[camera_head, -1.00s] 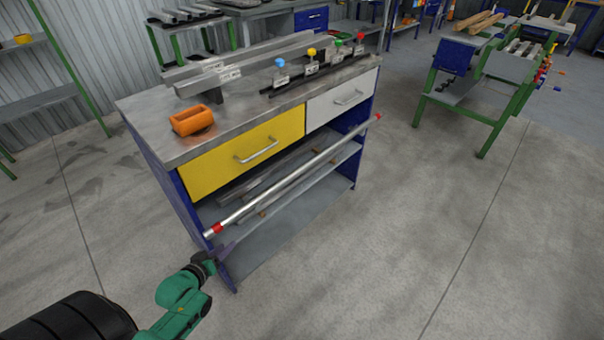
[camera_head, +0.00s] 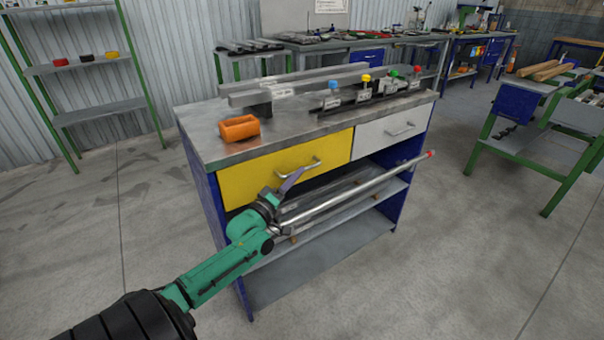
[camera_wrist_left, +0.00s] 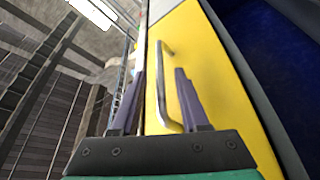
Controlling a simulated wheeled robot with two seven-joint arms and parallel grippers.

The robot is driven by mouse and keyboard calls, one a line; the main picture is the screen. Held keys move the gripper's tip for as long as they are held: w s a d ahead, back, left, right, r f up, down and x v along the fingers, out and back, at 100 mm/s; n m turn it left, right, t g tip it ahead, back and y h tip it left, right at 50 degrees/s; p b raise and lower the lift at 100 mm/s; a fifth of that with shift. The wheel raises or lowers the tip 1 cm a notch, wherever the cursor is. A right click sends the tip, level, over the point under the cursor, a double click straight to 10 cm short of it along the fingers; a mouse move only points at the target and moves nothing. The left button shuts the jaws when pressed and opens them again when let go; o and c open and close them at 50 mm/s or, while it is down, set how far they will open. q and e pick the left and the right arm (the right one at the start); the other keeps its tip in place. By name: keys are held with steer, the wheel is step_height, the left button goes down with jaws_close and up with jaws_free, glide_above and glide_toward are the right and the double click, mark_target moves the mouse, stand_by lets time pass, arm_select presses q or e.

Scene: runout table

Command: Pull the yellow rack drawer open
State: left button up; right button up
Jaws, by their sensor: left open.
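The yellow drawer (camera_head: 238,188) sits shut at the left of the workbench front, flush with the white drawer beside it. Its silver bar handle (camera_head: 312,163) shows in front of the yellow face. My left gripper (camera_head: 291,180) is open at the handle, with its purple-grey fingers close to the drawer front. In the left wrist view the handle (camera_wrist_left: 165,88) lies between the two open fingers (camera_wrist_left: 158,98), nearer the right one. I cannot tell whether either finger touches it. The yellow face (camera_wrist_left: 220,95) fills the middle right there. My right gripper is not in view.
A long silver rod with a red end (camera_head: 375,182) runs across the bench front, just below the drawers, close to my left wrist. An orange block (camera_head: 239,128) and metal bars (camera_head: 290,88) lie on the bench top. The floor in front is clear.

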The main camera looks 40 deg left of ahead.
arm_select(q)
steer(key=x, duration=0.3)
steer(key=shift+w, duration=0.15)
jaws_close()
stand_by(1.2)
